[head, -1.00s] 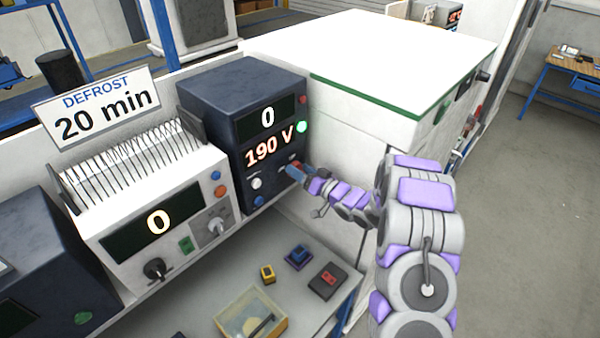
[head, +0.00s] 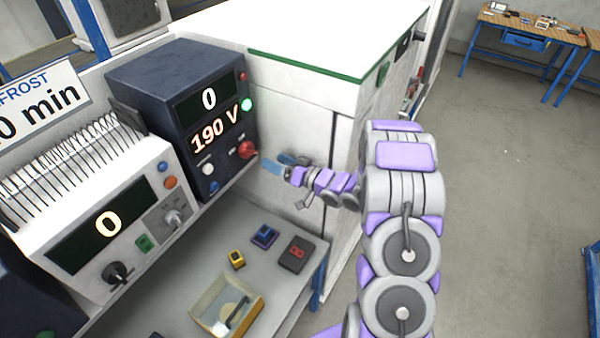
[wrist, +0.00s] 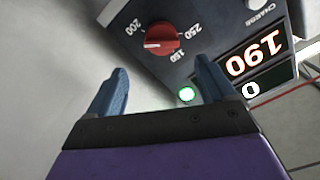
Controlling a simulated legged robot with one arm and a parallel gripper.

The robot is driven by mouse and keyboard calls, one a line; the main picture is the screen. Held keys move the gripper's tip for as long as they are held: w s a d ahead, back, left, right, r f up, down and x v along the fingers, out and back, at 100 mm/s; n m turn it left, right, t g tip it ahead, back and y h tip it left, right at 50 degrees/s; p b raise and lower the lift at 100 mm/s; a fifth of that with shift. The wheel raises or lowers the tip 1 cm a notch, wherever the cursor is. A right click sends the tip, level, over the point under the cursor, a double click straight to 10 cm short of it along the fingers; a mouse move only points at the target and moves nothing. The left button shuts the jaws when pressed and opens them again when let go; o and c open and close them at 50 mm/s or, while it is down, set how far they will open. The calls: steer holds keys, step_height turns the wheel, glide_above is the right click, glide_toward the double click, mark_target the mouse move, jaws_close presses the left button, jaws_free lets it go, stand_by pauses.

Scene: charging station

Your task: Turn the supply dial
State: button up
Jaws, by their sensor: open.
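The supply dial is a red knob (head: 246,149) on the lower right of the dark supply unit (head: 150,75), whose display reads 0 and 190 V. The wrist view shows the red dial (wrist: 161,39) with marks 150, 200 and 250 around it and a pale pointer line on its left side. My gripper (head: 282,164) is just right of the dial in the head view, apart from it. In the wrist view its blue fingers (wrist: 163,90) are spread, with nothing between them, and the dial lies beyond their tips. A green lamp (head: 246,105) glows on the unit.
A beige unit (head: 90,225) with a display of 0 stands left of the supply. The lower bench (head: 215,260) holds a yellow block (head: 236,259), a blue block (head: 264,236), a dark red-marked box (head: 297,254) and an open tray (head: 210,325). A white cabinet (head: 295,110) stands behind my arm.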

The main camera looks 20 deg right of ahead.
steer(key=v, duration=0.8)
steer(key=shift+d+f+b, duration=0.1)
steer(key=shift+b, duration=0.3)
steer(key=n+b, duration=0.9)
steer(key=b, duration=1.2)
glide_toward(254, 153)
steer(key=x, duration=1)
steer(key=c, duration=1)
steer(key=shift+c, duration=0.3)
